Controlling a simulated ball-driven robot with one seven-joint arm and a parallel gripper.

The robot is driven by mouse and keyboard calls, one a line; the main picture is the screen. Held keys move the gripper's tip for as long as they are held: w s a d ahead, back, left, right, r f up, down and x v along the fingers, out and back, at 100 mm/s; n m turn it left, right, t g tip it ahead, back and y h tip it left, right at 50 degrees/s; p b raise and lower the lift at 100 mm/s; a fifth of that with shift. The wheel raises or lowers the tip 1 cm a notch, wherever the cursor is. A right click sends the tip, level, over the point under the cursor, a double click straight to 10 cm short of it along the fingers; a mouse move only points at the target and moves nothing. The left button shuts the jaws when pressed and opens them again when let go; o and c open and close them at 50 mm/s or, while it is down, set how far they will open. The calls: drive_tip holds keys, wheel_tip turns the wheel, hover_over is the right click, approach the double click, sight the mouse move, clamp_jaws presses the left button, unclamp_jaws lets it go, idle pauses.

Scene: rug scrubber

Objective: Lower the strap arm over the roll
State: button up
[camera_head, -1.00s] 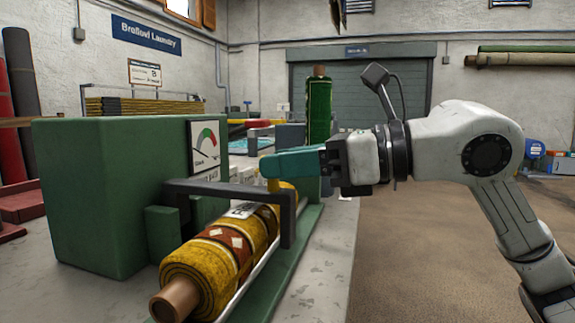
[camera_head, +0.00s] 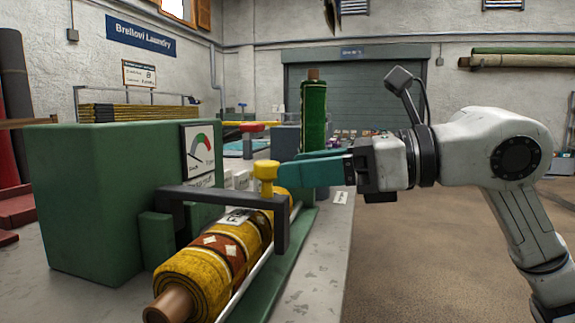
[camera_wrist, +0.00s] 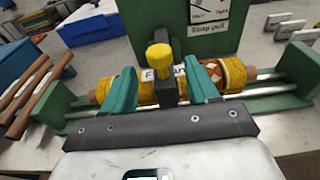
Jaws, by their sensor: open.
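The strap arm (camera_head: 222,197) is a dark grey bar. It runs level from the green housing across the top of the yellow patterned roll (camera_head: 178,276), and its end piece hangs down on the roll's right side. A yellow knob (camera_head: 266,171) stands on the bar near that end. In the wrist view the knob (camera_wrist: 159,56) and the strap arm (camera_wrist: 167,90) lie between the teal fingers, with gaps on both sides. My gripper (camera_head: 285,174) is open, with its fingertips just right of the knob in the head view. The roll (camera_wrist: 235,75) shows behind the fingers in the wrist view.
The green housing (camera_head: 90,200) with a dial (camera_head: 198,150) stands left of the roll. A green upright roll (camera_head: 313,112) stands behind. Wooden-looking rods (camera_wrist: 40,97) lie at the left in the wrist view. The floor at the right is clear.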

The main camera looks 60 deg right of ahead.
drive_tip(key=p+v, duration=0.1)
drive_tip(key=v, duration=0.6)
drive_tip(key=shift+s, duration=0.25)
drive_tip(key=shift+d, duration=0.1)
